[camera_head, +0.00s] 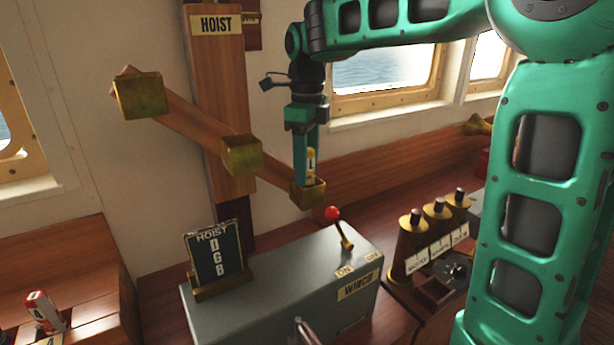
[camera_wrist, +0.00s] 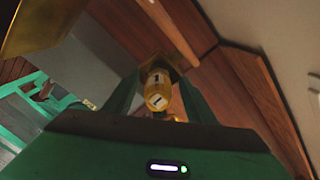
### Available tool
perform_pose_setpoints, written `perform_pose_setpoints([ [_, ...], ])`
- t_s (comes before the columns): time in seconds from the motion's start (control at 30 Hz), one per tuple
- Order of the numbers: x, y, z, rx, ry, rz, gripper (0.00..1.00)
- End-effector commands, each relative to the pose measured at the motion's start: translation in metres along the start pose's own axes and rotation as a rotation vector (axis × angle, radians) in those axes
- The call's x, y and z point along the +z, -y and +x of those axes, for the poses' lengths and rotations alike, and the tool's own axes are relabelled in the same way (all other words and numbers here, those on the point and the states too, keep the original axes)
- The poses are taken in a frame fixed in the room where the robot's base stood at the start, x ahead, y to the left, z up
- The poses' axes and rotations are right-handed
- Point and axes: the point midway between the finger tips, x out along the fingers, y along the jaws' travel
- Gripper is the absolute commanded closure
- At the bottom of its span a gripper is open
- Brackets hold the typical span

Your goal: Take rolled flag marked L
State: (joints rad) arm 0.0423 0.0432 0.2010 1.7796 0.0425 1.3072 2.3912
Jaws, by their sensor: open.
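The yellow rolled flag marked L (camera_head: 311,162) stands upright in the lowest, right-hand brass cup (camera_head: 309,194) of the slanted wooden hoist arm. My gripper (camera_head: 306,172) points down over this cup, with its fingers around the flag. In the wrist view the flag's end (camera_wrist: 158,90) shows between my two green fingers (camera_wrist: 155,98), with a gap on each side. My gripper is open. The lower part of the flag is hidden in the cup.
Two more brass cups, the middle one (camera_head: 241,155) and the upper left one (camera_head: 141,95), sit on the hoist arm.

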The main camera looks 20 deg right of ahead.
Motion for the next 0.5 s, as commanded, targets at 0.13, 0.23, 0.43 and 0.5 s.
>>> perform_pose_setpoints([
  [0.13, 0.0001, 0.0, 0.0006, 0.0, 0.0, 0.0, 0.49],
  [0.23, 0.0002, 0.0, 0.0005, 0.0, 0.0, -0.001, 0.56],
  [0.43, 0.0002, 0.0, 0.0004, 0.0, 0.0, -0.001, 0.95],
  [0.5, 0.0003, 0.0, 0.0003, 0.0, 0.0, -0.001, 0.95],
])
